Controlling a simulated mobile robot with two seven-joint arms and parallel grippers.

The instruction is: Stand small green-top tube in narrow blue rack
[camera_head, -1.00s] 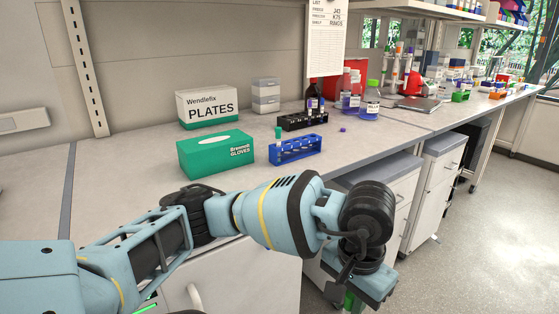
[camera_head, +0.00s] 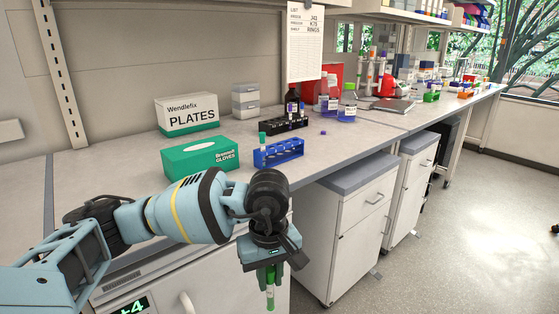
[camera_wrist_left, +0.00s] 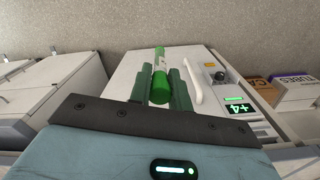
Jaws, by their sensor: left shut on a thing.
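A small green-top tube (camera_head: 270,296) hangs upright below my left gripper (camera_head: 269,275), in front of the bench edge. The left gripper is shut on it near its green cap. In the left wrist view, the green cap (camera_wrist_left: 160,90) sits between the two green fingers (camera_wrist_left: 163,92). The narrow blue rack (camera_head: 292,155) stands on the bench beyond the gripper, to its upper right. Another green-top tube (camera_head: 262,140) stands at the rack's left end. My right gripper is not in view.
A green glove box (camera_head: 200,157) stands left of the blue rack. A black rack (camera_head: 268,129) with small vials, a dark bottle (camera_head: 292,102) and a blue-liquid bottle (camera_head: 347,106) stand behind it. A drawer cabinet (camera_head: 345,215) is right of the gripper.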

